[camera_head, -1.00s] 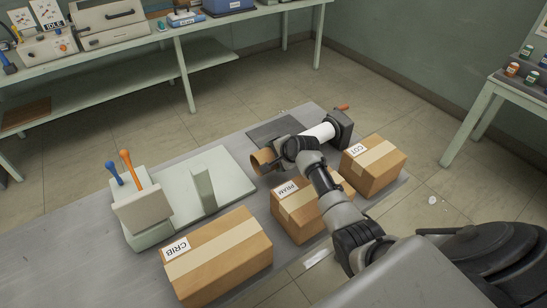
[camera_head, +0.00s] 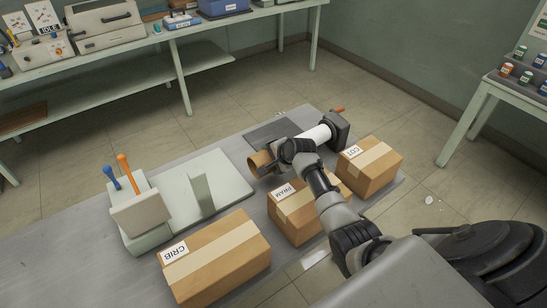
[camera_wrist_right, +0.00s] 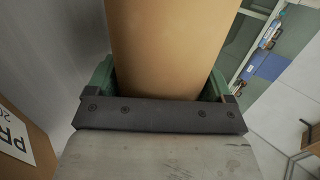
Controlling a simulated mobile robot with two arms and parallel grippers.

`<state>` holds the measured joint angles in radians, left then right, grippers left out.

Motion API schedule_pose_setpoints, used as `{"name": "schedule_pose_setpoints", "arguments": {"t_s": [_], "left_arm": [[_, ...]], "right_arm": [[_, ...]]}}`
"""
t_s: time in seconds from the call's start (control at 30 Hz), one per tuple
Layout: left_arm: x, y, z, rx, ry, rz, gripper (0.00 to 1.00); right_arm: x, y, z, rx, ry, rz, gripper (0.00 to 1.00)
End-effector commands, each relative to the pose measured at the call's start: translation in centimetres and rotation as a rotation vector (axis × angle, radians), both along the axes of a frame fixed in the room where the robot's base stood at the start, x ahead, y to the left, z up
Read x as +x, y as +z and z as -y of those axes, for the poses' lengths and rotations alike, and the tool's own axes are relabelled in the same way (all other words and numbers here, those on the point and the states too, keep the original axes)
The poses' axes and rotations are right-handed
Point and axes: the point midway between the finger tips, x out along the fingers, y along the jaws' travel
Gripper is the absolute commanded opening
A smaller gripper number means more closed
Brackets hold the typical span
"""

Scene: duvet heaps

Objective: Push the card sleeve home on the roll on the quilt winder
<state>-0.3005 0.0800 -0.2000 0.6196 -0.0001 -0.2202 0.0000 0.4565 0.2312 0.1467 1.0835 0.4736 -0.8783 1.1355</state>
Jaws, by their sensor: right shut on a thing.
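The brown card sleeve (camera_head: 260,163) lies level at the left end of the white roll (camera_head: 318,134) on the quilt winder (camera_head: 338,130). My right gripper (camera_head: 286,155) is closed around the sleeve, and my gripper and wrist hide where sleeve and roll meet. In the right wrist view the sleeve (camera_wrist_right: 180,45) fills the space between the green-padded fingers (camera_wrist_right: 165,82). I cannot tell how far the sleeve sits over the roll. My left gripper is not in view.
Cartons marked PRAM (camera_head: 290,212), COT (camera_head: 371,166) and CRIB (camera_head: 215,258) stand along the near side of the table, close below my right arm. A pale sealer-like device (camera_head: 140,212) with blue and orange levers stands at left.

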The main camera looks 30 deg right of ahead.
Motion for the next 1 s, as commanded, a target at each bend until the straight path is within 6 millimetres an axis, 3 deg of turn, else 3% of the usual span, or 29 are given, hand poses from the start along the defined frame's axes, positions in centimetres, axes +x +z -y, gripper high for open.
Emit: {"name": "schedule_pose_setpoints", "arguments": {"t_s": [1.0], "left_arm": [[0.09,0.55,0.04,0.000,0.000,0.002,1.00]], "right_arm": [[0.01,0.02,-0.02,-0.001,0.001,0.000,0.59]]}}
